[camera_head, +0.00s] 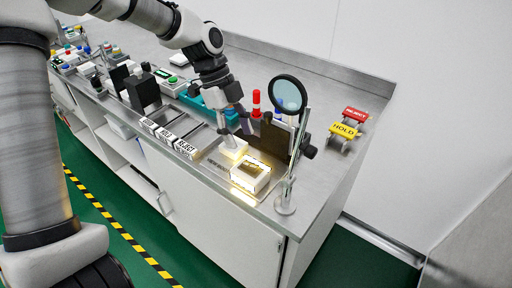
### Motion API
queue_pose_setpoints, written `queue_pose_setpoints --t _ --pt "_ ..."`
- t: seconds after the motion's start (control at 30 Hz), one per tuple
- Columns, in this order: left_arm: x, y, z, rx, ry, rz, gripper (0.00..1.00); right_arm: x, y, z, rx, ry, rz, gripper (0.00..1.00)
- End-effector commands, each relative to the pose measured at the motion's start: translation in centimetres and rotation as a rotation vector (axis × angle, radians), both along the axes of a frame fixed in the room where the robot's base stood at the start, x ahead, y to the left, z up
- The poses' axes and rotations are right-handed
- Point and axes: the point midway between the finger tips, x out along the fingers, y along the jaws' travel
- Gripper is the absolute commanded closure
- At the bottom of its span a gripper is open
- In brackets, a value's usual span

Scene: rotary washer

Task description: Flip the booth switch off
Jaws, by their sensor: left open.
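The inspection booth stands near the right end of the steel bench, with a dark upright panel (275,138) and a lit work area. A white box with a dark golden top (251,173) sits in the glow. A small white lit block (233,149) is just behind it, to the left. I cannot make out which part is the booth switch. My left gripper (239,128) is open and points down just above the white block, left of the dark panel. Whether it touches anything is unclear. My right gripper is not in view.
A round magnifier (287,94) on a stand rises right of the booth. Labelled trays (186,149) line the front edge. Red REJECT (354,113) and yellow HOLD (344,131) signs stand right. Bare steel lies behind.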

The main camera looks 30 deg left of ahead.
Motion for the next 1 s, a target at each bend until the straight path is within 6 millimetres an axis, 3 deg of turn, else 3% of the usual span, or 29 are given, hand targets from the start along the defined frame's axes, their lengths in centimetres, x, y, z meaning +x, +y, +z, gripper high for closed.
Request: queue_pose_setpoints --t 0.33,0.67,0.8,1.0 --pt "-0.3 -2.4 -5.8 0.001 0.003 0.001 0.5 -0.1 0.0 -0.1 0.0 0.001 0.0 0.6" --pt "-0.3 -2.7 -6.6 0.001 0.001 0.001 0.5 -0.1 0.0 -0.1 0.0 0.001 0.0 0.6" --pt "-0.3 -2.7 -6.6 0.001 0.001 0.001 1.0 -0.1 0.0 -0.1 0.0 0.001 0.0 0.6" --pt "-0.3 -2.7 -6.6 0.005 0.002 0.0 1.0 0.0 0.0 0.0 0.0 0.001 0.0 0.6"
